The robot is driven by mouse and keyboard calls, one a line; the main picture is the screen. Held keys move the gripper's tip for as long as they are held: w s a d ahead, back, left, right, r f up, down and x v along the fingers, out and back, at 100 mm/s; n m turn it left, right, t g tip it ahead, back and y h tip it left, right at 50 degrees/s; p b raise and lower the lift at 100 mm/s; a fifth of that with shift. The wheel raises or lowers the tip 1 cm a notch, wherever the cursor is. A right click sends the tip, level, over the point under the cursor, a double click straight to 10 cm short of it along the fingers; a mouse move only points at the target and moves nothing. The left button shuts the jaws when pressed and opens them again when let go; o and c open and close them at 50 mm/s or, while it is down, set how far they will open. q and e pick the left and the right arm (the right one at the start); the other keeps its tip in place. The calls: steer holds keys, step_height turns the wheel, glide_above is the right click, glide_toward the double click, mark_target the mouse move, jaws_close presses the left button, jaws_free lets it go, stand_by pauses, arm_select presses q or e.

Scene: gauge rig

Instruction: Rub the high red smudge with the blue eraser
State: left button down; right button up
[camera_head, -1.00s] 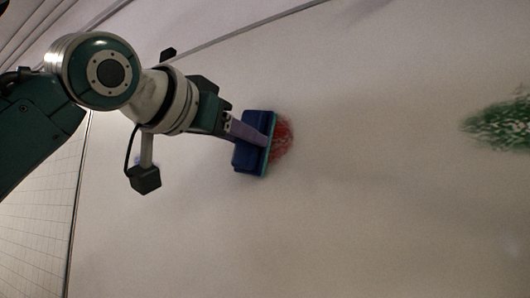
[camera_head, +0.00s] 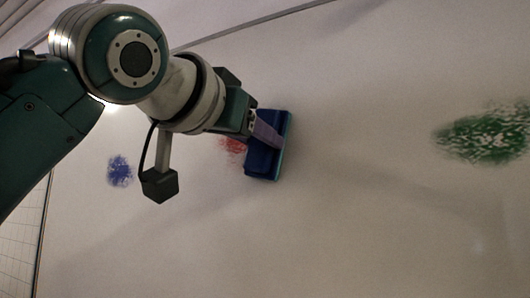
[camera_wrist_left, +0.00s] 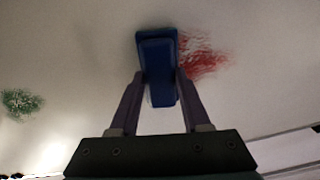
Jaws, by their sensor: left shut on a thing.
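The blue eraser (camera_head: 277,160) is held between the fingers of my left gripper (camera_head: 263,136). It is at the white board, with its teal-edged pad side facing the surface; I cannot tell for sure whether it touches. The red smudge (camera_head: 233,146) shows just left of the eraser in the head view, partly hidden behind the eraser and gripper. In the left wrist view the eraser (camera_wrist_left: 157,68) sits between the two purple fingers, and the red smudge (camera_wrist_left: 201,62) spreads out to its right. My right gripper is not in view.
A blue smudge (camera_head: 120,171) lies left on the board, below my left arm. A large green smudge (camera_head: 487,135) is at the right; it also shows in the left wrist view (camera_wrist_left: 20,103). The board between the eraser and the green smudge is clear.

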arm_select(q)
steer(key=shift+w+a+p, duration=0.2)
steer(key=shift+w+a, duration=0.25)
steer(key=shift+a, duration=0.75)
steer(key=shift+w+a+p, duration=0.2)
steer(key=shift+w+a, duration=0.3)
steer(key=shift+a, duration=0.7)
steer(key=shift+w+a+p, duration=0.2)
steer(key=shift+w+a, duration=0.25)
steer(key=shift+a, duration=0.75)
steer(key=shift+w+a+p, duration=0.15)
steer(key=shift+w+a, duration=0.1)
steer(key=shift+a, duration=0.5)
steer(key=shift+w+a+p, duration=0.15)
steer(key=shift+w+a, duration=0.05)
steer(key=shift+a, duration=0.5)
steer(key=shift+s+r+p, duration=0.1)
steer(key=shift+r+p, duration=0.35)
steer(key=shift+p, duration=0.1)
steer(key=shift+s+d+f, duration=0.1)
steer(key=shift+s+d, duration=0.15)
steer(key=shift+d, duration=0.65)
steer(key=shift+s+d, duration=0.25)
steer(key=shift+d, duration=0.6)
steer(key=s+d+p, duration=0.1)
steer(key=s+d, duration=0.1)
steer(key=d, duration=0.4)
steer(key=shift+s+d, duration=0.3)
